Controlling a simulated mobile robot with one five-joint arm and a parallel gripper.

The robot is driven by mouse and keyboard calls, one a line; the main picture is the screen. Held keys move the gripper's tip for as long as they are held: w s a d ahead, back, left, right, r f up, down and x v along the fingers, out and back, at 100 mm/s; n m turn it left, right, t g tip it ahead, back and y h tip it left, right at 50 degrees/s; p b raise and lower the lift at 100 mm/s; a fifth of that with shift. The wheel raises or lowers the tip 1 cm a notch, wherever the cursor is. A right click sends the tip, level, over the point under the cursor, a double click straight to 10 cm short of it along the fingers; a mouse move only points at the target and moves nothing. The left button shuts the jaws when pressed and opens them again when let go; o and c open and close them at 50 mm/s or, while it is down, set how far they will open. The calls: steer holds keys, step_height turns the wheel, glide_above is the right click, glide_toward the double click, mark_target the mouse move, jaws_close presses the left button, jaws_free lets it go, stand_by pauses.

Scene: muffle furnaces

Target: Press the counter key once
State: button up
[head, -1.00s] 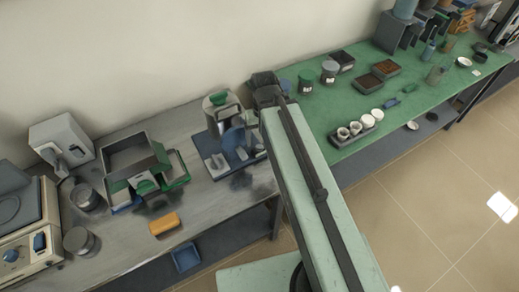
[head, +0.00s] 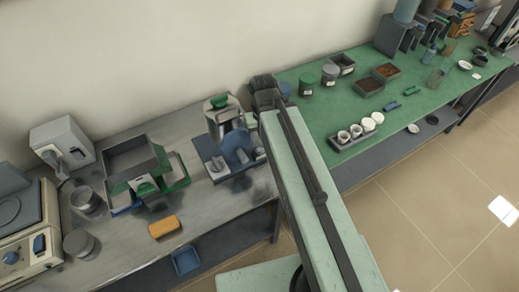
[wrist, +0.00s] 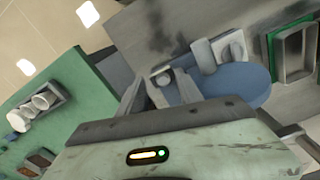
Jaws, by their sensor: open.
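A bench device on a blue base (head: 208,150) stands at the right end of the grey bench, with a blue disc (head: 238,147) and small pale grey parts. In the wrist view the blue disc (wrist: 232,84) lies just right of my gripper (wrist: 160,85), and a pale grey block (wrist: 220,50) stands above it. My gripper is open, its two fingers apart with nothing held. A small round grey knob (wrist: 163,78) shows between them; I cannot tell whether it is the counter key or whether it is touched. In the head view my arm hides the gripper.
A grey bin with green trim (head: 130,160), an orange block (head: 164,227) and metal cups stand on the grey bench (head: 125,238). The green bench (head: 350,95) at right holds a rack of white crucibles (head: 345,145), trays and jars.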

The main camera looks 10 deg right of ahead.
jaws_close()
stand_by(1.4)
